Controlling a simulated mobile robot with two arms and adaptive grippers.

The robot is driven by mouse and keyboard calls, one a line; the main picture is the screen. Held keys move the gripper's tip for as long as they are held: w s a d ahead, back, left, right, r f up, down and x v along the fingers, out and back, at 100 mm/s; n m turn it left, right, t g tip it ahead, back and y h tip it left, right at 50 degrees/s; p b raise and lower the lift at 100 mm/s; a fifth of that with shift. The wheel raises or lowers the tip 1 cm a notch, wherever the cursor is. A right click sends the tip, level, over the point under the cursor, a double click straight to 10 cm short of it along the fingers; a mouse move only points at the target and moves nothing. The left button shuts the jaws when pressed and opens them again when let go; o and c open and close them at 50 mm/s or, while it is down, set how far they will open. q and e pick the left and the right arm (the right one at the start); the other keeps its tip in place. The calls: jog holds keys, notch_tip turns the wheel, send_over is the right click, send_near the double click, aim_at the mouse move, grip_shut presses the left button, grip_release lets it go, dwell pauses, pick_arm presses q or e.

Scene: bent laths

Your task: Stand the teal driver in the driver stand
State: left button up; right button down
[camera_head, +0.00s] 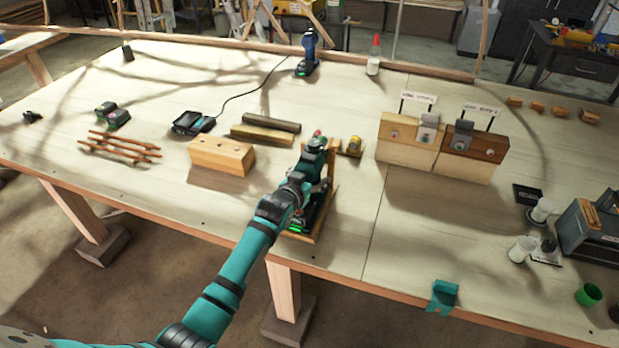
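The teal driver (316,207) is at the wooden driver stand (331,190) near the table's front edge. Its dark battery base with a green light sits low at the stand; the upper body is mostly hidden behind my arm. My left arm reaches in from the lower left, and its gripper (310,172) is at the driver's upper part. The fingers blend with the driver, so I cannot tell if they are closed on it. I cannot tell whether the base rests fully on the stand. My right gripper is not in view.
A wooden block (222,157) lies left of the stand, with dark and light bars (265,130) behind it. A blue driver (307,55) stands at the back. Two labelled wooden blocks (408,152) are to the right. The table between stand and teal edge piece (443,296) is clear.

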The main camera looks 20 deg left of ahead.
pick_arm(q)
jog(key=shift+s+f, duration=0.1)
jog(key=shift+f, duration=0.25)
jog(key=d+r+v, duration=0.1)
jog(key=v, duration=1.1)
jog(key=s+f+g, duration=0.3)
jog(key=s, duration=0.7)
jog(key=s+f+m+g+y, duration=0.1)
jog(key=s+f+g, duration=0.3)
jog(key=s, duration=0.7)
jog(key=s+f+g, duration=0.3)
jog(key=s, duration=0.7)
notch_tip(320, 180, down, 26)
jog(key=g+b, duration=0.1)
jog(key=b, duration=0.1)
jog(key=s+a+f, duration=0.1)
jog(key=s+f, duration=0.8)
jog(key=s+a+f+g+b, duration=0.1)
jog(key=s+a+f, duration=0.1)
jog(key=s+f, duration=0.7)
jog(key=shift+a+f+m+g, duration=0.3)
jog(key=shift+f, duration=0.4)
